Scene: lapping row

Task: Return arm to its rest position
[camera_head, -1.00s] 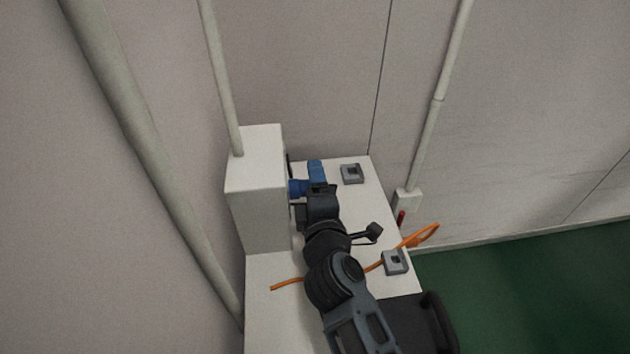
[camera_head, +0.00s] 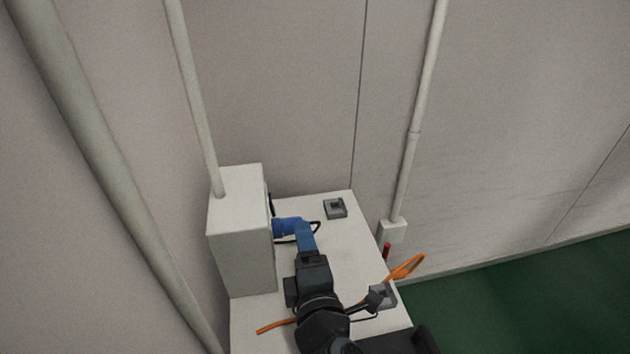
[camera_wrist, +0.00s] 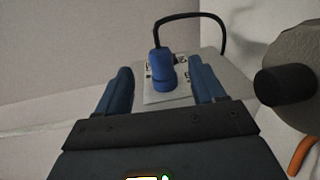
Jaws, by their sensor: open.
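My gripper (camera_head: 305,236) is in the head view, in front of the white box's right side, with its blue fingers pointing away from me. In the wrist view its two blue fingers are spread wide apart, with nothing gripped between them. A blue plug (camera_head: 286,227) with a black cable sticks out of the right side of the white box (camera_head: 238,235). The blue plug (camera_wrist: 162,72) also shows in the wrist view, beyond and between the open fingers, apart from them. My arm's lower links run off the bottom of the head view.
The white bench top (camera_head: 350,262) carries a small grey square block (camera_head: 335,208) and a second one (camera_head: 382,296) near its right edge. An orange cable (camera_head: 406,267) crosses the bench under my arm. Pipes run up the walls. Green floor (camera_head: 520,300) is open at right.

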